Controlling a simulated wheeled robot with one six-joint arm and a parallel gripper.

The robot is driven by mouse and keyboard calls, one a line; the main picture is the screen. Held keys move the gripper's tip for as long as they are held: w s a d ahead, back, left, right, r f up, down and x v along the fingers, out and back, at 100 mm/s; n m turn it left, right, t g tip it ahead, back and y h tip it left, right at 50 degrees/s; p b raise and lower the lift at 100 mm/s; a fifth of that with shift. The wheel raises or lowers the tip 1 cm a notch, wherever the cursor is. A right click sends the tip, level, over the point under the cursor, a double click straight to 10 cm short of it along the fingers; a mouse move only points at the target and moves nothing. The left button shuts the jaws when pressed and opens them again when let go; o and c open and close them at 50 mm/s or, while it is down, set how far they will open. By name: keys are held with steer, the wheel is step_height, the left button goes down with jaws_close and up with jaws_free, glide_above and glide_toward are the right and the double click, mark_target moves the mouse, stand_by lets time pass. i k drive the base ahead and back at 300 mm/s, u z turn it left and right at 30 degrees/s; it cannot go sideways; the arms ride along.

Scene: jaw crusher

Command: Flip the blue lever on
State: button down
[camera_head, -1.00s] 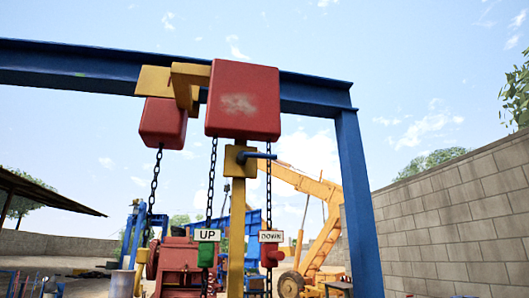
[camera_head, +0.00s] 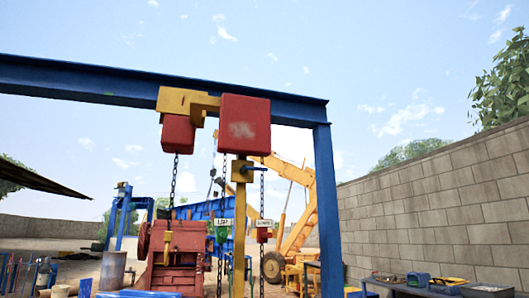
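A small blue lever (camera_head: 256,168) sticks out to the right from a yellow box (camera_head: 238,172) on the yellow post (camera_head: 240,225). It points roughly level. The box is just below the large red hoist block (camera_head: 245,124). A green UP button box (camera_head: 222,235) and a red DOWN button box (camera_head: 263,236) hang lower, on either side of the post. My gripper is not in view.
A blue gantry frame (camera_head: 328,200) spans overhead, its leg standing right of the post. A red crusher (camera_head: 176,255) stands behind at left, with a yellow machine (camera_head: 310,207) behind. A table with tools (camera_head: 437,288) stands at lower right by the block wall (camera_head: 440,200).

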mark_target(244, 170)
steer(key=k, duration=0.15)
steer(key=u, duration=0.65)
steer(key=i, duration=0.65)
steer(key=u, duration=0.5)
steer(key=i, duration=0.75)
steer(key=z, duration=0.8)
steer(key=i, duration=0.75)
steer(key=z, duration=0.8)
